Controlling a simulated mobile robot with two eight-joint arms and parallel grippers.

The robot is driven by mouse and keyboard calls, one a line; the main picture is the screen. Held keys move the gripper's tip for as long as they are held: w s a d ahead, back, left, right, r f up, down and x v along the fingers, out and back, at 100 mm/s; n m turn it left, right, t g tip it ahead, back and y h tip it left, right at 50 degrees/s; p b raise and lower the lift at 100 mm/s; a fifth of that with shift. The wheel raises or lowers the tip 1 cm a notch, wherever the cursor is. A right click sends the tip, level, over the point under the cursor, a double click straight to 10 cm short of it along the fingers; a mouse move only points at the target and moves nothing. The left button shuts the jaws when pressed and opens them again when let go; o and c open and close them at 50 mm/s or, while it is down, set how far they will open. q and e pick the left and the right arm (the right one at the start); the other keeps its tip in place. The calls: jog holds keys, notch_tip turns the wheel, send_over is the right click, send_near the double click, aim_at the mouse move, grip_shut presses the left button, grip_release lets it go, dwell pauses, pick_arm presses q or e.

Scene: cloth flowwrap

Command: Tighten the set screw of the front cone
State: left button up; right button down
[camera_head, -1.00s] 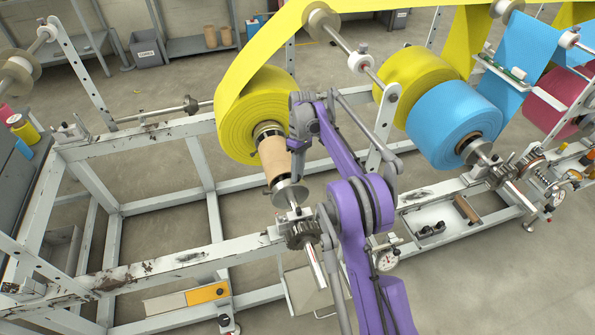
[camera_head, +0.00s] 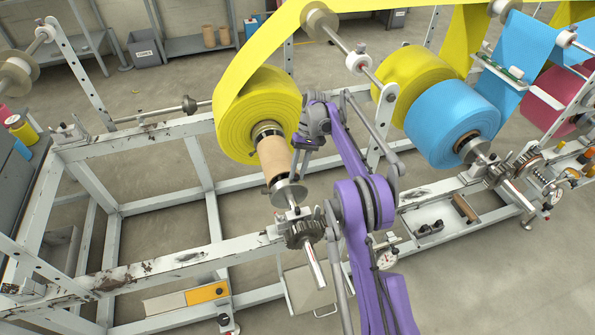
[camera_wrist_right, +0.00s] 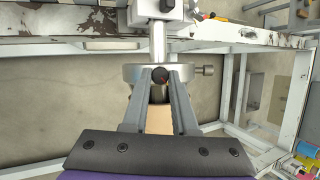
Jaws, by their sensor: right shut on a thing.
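The front cone (camera_head: 289,192) is a silver metal collar on the near end of the yellow roll's shaft, beside the bare cardboard core (camera_head: 272,158). It also shows in the right wrist view (camera_wrist_right: 135,72). A dark round screw head (camera_wrist_right: 160,75) faces the wrist camera on the collar. My right gripper (camera_wrist_right: 160,82) is shut on this set screw, with its two fingertips at either side of the head. In the head view my right gripper (camera_head: 294,173) hangs above the cone; the screw is hidden there. My left gripper is not in view.
The yellow roll (camera_head: 255,115) sits behind the core. A toothed gear (camera_head: 305,232) and the white frame rail (camera_head: 190,258) are just in front of the cone. Another screw (camera_wrist_right: 204,70) sticks out at the collar's right. A blue roll (camera_head: 440,125) stands to the right.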

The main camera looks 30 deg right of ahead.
dwell(0.5)
jog(key=c, duration=0.7)
grip_release()
jog(key=shift+r, duration=0.1)
jog(key=shift+p+v, duration=1.4)
jog(key=shift+v, duration=2.3)
